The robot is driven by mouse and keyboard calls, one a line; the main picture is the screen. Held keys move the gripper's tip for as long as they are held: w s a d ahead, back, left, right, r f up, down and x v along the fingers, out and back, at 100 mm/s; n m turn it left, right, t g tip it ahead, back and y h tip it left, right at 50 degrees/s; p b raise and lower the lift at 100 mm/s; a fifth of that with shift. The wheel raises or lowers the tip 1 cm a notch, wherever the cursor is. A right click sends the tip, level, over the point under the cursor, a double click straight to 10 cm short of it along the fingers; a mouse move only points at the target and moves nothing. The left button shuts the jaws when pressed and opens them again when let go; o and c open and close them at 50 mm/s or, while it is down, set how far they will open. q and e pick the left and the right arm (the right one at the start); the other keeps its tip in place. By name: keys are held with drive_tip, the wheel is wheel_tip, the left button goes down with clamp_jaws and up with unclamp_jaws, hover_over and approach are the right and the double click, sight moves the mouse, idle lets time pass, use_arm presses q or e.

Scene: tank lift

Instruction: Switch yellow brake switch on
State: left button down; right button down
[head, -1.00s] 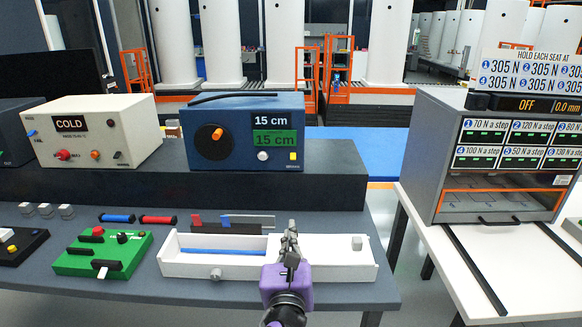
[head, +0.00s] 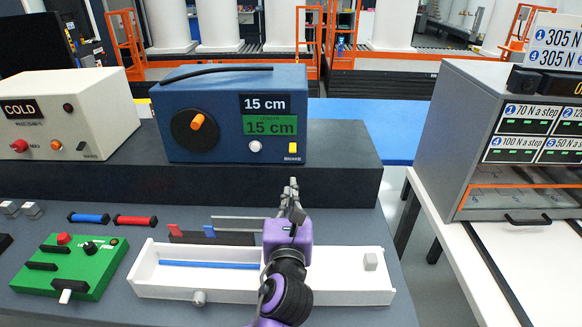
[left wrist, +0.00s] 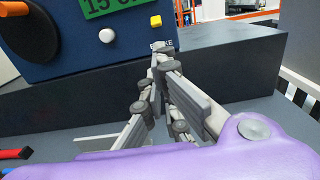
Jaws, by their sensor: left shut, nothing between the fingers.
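The yellow brake switch (head: 293,146) sits at the lower right of the blue box's front (head: 232,100), above a small "BRAKE" label. It also shows in the left wrist view (left wrist: 155,21), just above and beyond my fingertips. My left gripper (head: 291,188) is shut and empty, below and in front of the switch, apart from it. In the left wrist view my left fingers (left wrist: 160,62) point up toward the box. The box has an orange knob (head: 197,122), a white round button (head: 255,146) and two displays reading 15 cm. My right gripper is not in view.
A dark raised ledge (head: 340,170) carries the blue box and a beige "COLD" box (head: 100,115). Below are a white tray (head: 340,290) with a blue rod, a green panel (head: 85,270) and two small rods. A grey cabinet (head: 470,110) stands at the right.

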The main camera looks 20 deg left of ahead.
sight(293, 148)
use_arm(q)
drive_tip(key=x, duration=0.8)
drive_tip(key=shift+w, duration=0.35)
drive_tip(key=shift+w+a, duration=0.25)
drive_tip(key=shift+w, duration=0.35)
drive_tip(key=shift+w, duration=0.15)
